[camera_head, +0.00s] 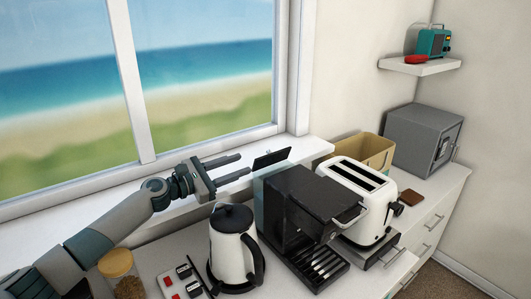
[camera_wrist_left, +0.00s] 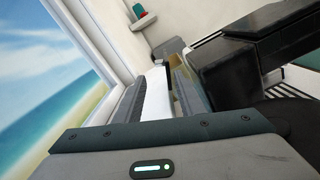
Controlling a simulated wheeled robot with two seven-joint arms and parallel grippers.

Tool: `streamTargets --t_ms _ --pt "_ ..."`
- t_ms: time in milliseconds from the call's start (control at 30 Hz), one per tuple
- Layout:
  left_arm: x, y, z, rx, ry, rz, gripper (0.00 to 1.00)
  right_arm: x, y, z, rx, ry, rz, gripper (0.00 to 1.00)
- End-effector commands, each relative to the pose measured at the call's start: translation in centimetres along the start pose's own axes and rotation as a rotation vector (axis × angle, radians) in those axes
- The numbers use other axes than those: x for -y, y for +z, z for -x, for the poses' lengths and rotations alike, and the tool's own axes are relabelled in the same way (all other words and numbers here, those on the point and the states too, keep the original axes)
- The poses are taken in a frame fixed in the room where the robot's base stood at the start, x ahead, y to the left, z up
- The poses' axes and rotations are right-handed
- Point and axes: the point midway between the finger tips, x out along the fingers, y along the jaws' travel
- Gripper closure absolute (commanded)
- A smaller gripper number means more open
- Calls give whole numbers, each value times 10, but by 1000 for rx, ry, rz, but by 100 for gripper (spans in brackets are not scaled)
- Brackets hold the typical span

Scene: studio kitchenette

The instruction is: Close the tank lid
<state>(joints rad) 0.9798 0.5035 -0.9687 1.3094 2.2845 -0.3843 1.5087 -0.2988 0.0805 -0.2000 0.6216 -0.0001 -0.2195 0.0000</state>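The tank lid (camera_head: 272,158) is a thin black panel raised at a steep tilt at the back of the black coffee machine (camera_head: 305,205), beside the window sill. The water tank (camera_head: 259,198) shows as a translucent strip on the machine's left side. My left gripper (camera_head: 245,163) is open and empty, its two fingers pointing right towards the lid, just left of it and apparently apart from it. In the left wrist view the open fingers (camera_wrist_left: 160,82) are to the left of the coffee machine (camera_wrist_left: 255,48). My right gripper is not in view.
A white kettle (camera_head: 232,245) stands just below my left gripper, left of the machine. A white toaster (camera_head: 362,200), a tan bin (camera_head: 372,152) and a grey safe (camera_head: 422,140) stand to the right. A jar (camera_head: 122,272) is near my left forearm. The window sill (camera_head: 310,149) runs behind.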

Motion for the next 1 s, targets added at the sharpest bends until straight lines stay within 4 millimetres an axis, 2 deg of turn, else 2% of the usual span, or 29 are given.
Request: streamTargets --t_ms 100,500,733,1000 --pt "0 3 -24 1 0 1 64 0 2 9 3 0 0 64" --pt "0 1 -85 -1 0 1 64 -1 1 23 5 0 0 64" --pt "0 0 -104 0 0 0 64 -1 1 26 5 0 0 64" --pt "0 -1 -108 -1 0 -1 64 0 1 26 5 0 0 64"
